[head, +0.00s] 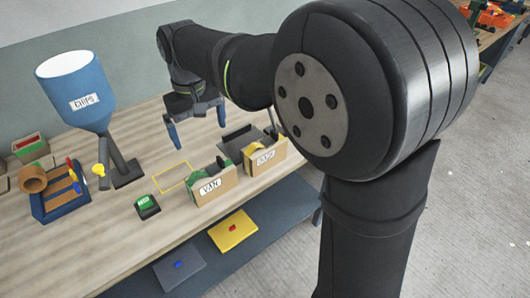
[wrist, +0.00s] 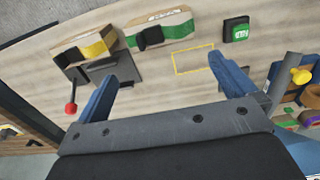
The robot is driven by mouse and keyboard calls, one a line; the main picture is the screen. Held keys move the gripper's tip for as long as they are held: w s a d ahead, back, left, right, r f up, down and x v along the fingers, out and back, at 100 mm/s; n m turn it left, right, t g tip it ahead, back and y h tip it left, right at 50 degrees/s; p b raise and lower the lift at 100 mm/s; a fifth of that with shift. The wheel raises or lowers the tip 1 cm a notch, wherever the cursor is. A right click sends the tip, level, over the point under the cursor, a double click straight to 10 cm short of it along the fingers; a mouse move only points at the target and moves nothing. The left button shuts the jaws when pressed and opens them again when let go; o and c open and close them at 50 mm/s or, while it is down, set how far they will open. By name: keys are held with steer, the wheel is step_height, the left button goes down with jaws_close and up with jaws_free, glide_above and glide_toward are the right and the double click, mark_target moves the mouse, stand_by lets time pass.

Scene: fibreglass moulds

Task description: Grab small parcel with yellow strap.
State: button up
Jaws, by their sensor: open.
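My gripper (head: 197,126) is open and empty, above the bench behind the cardboard parcels. In the wrist view my gripper (wrist: 170,60) has its blue fingers spread wide. A cardboard parcel with a yellow strap (head: 267,160) stands on the bench near the front edge, with a white label on its front. It also shows in the wrist view (wrist: 68,56), upper left, beyond the left finger. A similar parcel with a green strap (head: 214,188) stands beside it, labelled "VAN"; the wrist view shows it (wrist: 178,27) at the top middle. The gripper touches neither parcel.
A grey plate (head: 238,135) lies behind the yellow-strapped parcel. A yellow outline (head: 173,178) marks bare bench beside a green-topped box (head: 148,207). A blue hopper (head: 82,95) and a tool tray (head: 58,203) stand left. A lower shelf (head: 204,250) holds flat grey and yellow items.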

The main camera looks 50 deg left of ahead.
stand_by(0.3)
steer(key=c, duration=1.4)
steer(key=w+d+f+m+t+y, duration=0.1)
steer(key=w+f+m+t+y, duration=0.15)
steer(key=w, duration=1.15)
steer(key=w+d+f+m+t+y, duration=0.15)
steer(key=w+t+y, duration=0.25)
steer(key=w, duration=1)
steer(key=n+g+y, duration=0.4)
steer(key=g+y, duration=0.3)
glide_toward(271, 137)
steer(key=shift+t, duration=0.25)
steer(key=x, duration=0.3)
steer(key=r+x, duration=0.1)
steer(key=x, duration=0.6)
steer(key=shift+w+a+r, duration=0.15)
steer(key=shift+a+r, duration=0.1)
steer(key=shift+a, duration=0.15)
